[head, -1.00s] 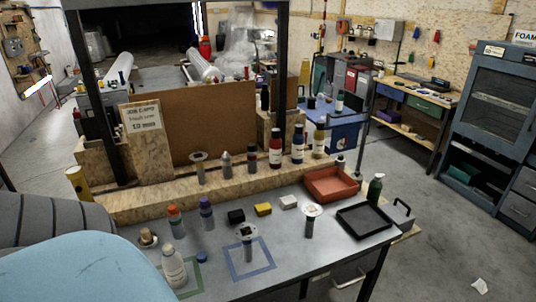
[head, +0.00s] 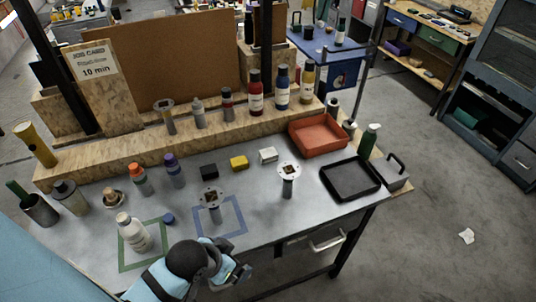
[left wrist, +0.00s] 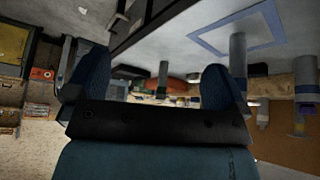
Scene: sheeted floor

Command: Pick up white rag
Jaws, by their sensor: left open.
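A small white rag (head: 467,236) lies crumpled on the grey floor at the right of the head view, to the right of the workbench. My left gripper (head: 240,273) is low in the middle of the head view, by the bench's front edge, well left of the rag. In the left wrist view its two blue fingers (left wrist: 156,85) are spread apart with nothing held between them. That view is upside down; a tiny pale patch near its top left may be the rag. My right gripper is in neither view.
The workbench (head: 262,212) carries several bottles, a red tray (head: 318,138) and a black tray (head: 350,180). Its dark leg stands between my gripper and the rag. A blue-grey cabinet (head: 497,95) stands behind the rag. The floor around the rag is clear.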

